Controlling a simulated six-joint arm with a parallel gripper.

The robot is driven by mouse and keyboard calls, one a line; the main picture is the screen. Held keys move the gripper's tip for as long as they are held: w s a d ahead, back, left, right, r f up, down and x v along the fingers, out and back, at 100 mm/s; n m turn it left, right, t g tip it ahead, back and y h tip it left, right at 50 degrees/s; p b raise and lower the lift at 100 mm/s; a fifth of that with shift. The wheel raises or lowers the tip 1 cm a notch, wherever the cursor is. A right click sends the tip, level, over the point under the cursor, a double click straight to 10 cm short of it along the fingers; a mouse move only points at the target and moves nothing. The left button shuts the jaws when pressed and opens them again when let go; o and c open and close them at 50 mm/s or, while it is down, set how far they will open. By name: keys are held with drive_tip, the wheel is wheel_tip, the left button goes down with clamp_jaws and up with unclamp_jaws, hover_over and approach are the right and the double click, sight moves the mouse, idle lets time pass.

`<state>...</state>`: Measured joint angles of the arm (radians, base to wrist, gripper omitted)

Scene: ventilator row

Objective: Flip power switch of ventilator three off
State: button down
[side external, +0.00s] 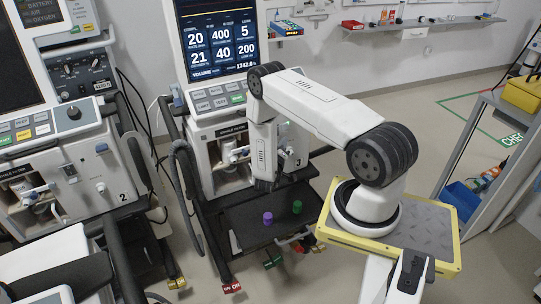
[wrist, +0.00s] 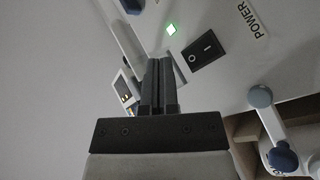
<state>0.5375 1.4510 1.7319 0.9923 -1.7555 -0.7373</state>
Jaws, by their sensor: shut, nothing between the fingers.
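Ventilator three (side external: 225,135) stands in the middle of the side view, with its screen lit. Its power switch (wrist: 203,52) is a black rocker marked O and I on the pale panel in the wrist view. I cannot tell which half is pressed in. A green lamp (wrist: 171,29) glows beside it, and a POWER label (wrist: 252,19) is on its other side. My gripper (wrist: 161,62) is shut and empty, its fingertips just left of the switch and apparently apart from it. In the side view my gripper (side external: 265,184) points down in front of the ventilator, hiding the switch.
Ventilator two (side external: 70,175) stands to the left. Hoses and cart rails run between the machines. A dark shelf (side external: 245,232) below my gripper carries a purple object (side external: 267,218) and a green object (side external: 297,207). A blue-tipped knob (wrist: 260,97) is right of my fingers.

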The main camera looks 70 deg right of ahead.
drive_tip(key=shift+w+d+r, duration=0.2)
drive_tip(key=shift+w+d, duration=1)
drive_tip(key=shift+w, duration=0.15)
drive_tip(key=shift+w+d, duration=0.3)
drive_tip(key=shift+w, duration=0.05)
idle(1.3)
drive_tip(key=shift+w+d+r, duration=0.25)
drive_tip(key=shift+w+r, duration=0.05)
drive_tip(key=shift+w, duration=0.15)
idle(1.1)
drive_tip(key=shift+s+a, duration=0.1)
drive_tip(key=shift+s+a, duration=0.45)
drive_tip(key=shift+s+a+f, duration=0.1)
drive_tip(key=shift+s+f, duration=0.1)
drive_tip(key=shift+s+a+f, duration=0.15)
drive_tip(key=shift+s+a, duration=0.65)
drive_tip(key=shift+s, duration=0.15)
drive_tip(key=shift+s+a+f, duration=0.15)
drive_tip(key=shift+s+a, duration=0.6)
drive_tip(key=shift+s, duration=0.15)
